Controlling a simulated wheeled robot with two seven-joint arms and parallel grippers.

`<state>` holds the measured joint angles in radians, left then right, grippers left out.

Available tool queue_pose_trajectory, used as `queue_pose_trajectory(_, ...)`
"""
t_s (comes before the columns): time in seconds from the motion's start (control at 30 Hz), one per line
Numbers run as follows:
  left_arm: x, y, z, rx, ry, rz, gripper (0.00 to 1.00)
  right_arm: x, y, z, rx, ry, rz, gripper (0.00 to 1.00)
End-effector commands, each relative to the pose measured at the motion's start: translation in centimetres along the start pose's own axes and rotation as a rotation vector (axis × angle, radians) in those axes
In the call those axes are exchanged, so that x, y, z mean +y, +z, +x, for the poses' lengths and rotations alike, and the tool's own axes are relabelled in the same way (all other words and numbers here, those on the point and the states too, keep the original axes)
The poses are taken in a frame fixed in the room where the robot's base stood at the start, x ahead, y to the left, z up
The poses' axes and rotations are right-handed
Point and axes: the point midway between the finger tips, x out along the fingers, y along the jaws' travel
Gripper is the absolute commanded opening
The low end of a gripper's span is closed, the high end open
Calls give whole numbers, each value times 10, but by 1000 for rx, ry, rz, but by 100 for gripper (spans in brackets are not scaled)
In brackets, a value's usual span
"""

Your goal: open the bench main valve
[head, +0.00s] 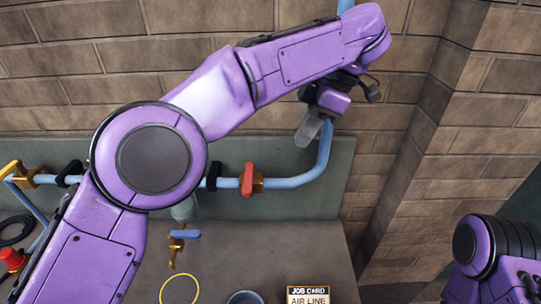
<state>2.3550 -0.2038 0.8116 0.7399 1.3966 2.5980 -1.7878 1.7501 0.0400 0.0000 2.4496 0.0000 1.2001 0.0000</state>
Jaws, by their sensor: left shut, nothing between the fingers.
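A valve with a red lever (248,180) and a brass body (258,185) sits on the blue pipe (287,183) along the back of the bench. Its lever stands upright, across the pipe. No label shows that it is the main valve. My left gripper (306,131) is shut and empty, pointing down, above and to the right of the red lever in the picture and apart from it. It overlaps the view of the pipe's rising bend. My left arm hides part of the pipe to the left. My right gripper is out of view; only part of my right arm shows.
A yellow-handled valve (11,170) is at the far left. A tap with a blue handle (186,234) hangs below the pipe. A yellow ring (179,289), a grey cup (245,298) and a job card (308,295) are at the front. A brick pillar (425,150) stands right.

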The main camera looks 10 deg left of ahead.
Motion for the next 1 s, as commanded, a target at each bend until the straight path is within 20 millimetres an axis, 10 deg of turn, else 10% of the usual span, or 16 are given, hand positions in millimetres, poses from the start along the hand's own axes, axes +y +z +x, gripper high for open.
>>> queue_pose_trajectory(0.27, 2, 3, 2, 2, 2, 5, 0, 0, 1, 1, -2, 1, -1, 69)
queue_pose_trajectory(0.8, 6, 4, 106, 1, -5, 8, 0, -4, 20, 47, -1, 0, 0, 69)
queue_pose_trajectory(1.0, 6, -25, 113, 2, -2, 6, 0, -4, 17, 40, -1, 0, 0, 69)
